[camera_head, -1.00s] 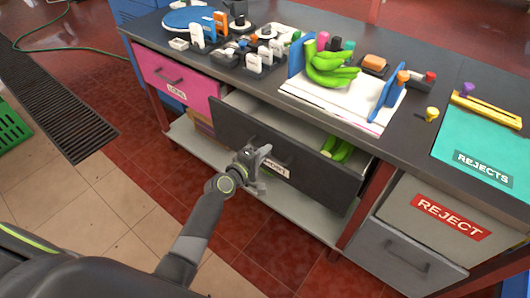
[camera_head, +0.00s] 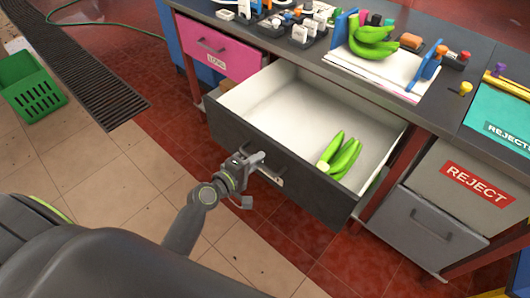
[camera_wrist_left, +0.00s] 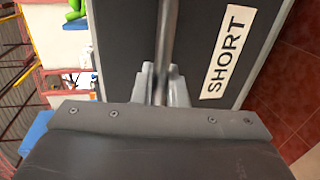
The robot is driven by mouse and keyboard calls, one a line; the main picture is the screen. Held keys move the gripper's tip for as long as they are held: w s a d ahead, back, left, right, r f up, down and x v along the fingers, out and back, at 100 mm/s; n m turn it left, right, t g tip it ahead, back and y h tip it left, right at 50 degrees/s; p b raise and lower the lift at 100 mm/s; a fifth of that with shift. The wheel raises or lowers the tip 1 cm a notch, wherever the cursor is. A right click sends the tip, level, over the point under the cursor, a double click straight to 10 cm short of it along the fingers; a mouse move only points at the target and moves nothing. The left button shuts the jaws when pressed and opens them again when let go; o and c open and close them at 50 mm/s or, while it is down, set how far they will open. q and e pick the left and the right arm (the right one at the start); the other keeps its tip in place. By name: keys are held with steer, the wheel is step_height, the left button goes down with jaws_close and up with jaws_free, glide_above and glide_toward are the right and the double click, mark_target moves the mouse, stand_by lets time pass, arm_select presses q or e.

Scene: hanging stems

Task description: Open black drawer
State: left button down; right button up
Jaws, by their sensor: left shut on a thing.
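The black drawer (camera_head: 300,182) is pulled far out from the bench in the head view, its white inside showing. Green bananas (camera_head: 341,155) lie in its right part. My left gripper (camera_head: 256,163) is at the middle of the drawer front, shut on the drawer handle. In the left wrist view the handle bar (camera_wrist_left: 167,40) runs between the fingers (camera_wrist_left: 160,85), beside a label reading SHORT (camera_wrist_left: 229,52). My right gripper is not in view.
A pink drawer (camera_head: 215,45) is closed at the left. A grey drawer (camera_head: 430,228) sits below the REJECT bin (camera_head: 455,170) at the right. The bench top carries bananas (camera_head: 373,42) on a white board. A green basket (camera_head: 33,88) stands on the floor at the far left.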

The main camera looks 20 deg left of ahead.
arm_select(q)
steer(key=shift+s+a, duration=0.25)
steer(key=shift+s, duration=0.4)
steer(key=c, duration=1.6)
jaws_free()
steer(key=shift+o, duration=0.2)
steer(key=shift+s, duration=0.1)
steer(key=b+v, duration=0.3)
steer(key=v, duration=1.4)
